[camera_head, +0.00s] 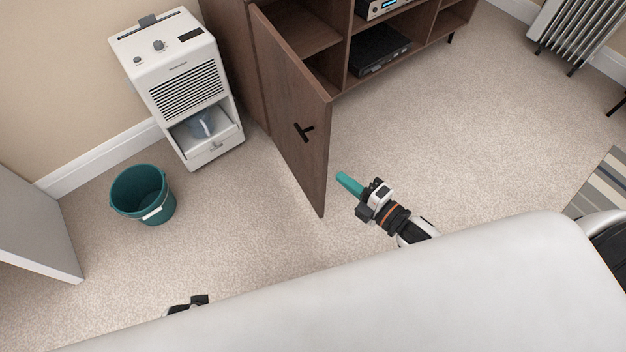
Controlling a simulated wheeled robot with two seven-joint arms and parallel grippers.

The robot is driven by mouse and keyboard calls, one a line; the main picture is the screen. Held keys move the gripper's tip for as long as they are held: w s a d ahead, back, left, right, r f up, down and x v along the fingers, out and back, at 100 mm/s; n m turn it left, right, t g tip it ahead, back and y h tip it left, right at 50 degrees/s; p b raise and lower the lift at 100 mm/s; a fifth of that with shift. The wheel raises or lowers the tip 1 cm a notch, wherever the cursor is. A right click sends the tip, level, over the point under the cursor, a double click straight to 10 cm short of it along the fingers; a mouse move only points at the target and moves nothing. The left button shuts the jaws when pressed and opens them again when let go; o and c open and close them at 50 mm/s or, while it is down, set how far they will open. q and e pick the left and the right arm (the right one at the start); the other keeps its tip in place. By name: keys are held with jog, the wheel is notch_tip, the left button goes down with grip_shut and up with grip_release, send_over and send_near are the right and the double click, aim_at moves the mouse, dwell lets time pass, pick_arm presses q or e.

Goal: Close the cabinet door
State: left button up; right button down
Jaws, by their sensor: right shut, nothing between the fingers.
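The brown wooden cabinet (234,60) stands at the top of the view. Its door (291,120) stands wide open, swung out toward me from the hinge at its left. My right gripper (344,180), with teal fingers, is shut and empty. It is just right of the door's free edge, with a small gap in the picture. Of my left arm only a dark part (188,304) shows at the bottom left; its fingers are hidden behind my white body.
A white dehumidifier (180,88) stands left of the door, with a teal bucket (143,194) in front of it. Black electronics (372,50) sit on the cabinet's shelves. A radiator (580,32) is at the top right. Carpet right of the door is clear.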

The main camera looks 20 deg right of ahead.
aim_at(325, 149)
jog(key=shift+n+y, duration=0.6)
jog(key=shift+n, duration=0.2)
jog(key=w+a, duration=0.1)
jog(key=w, duration=0.2)
jog(key=w+a+r, duration=0.1)
jog(key=w, duration=0.2)
jog(key=w+a+b, duration=0.1)
jog(key=w, duration=0.1)
jog(key=shift+w+a+r, duration=0.25)
jog(key=shift+w+r, duration=0.15)
pick_arm(q)
jog(key=r, duration=0.2)
jog(key=w+r, duration=0.1)
jog(key=r, duration=0.1)
jog(key=shift+r, duration=0.25)
pick_arm(e)
jog(key=shift+w+d, duration=0.1)
jog(key=shift+d, duration=0.3)
jog(key=shift+d, duration=0.1)
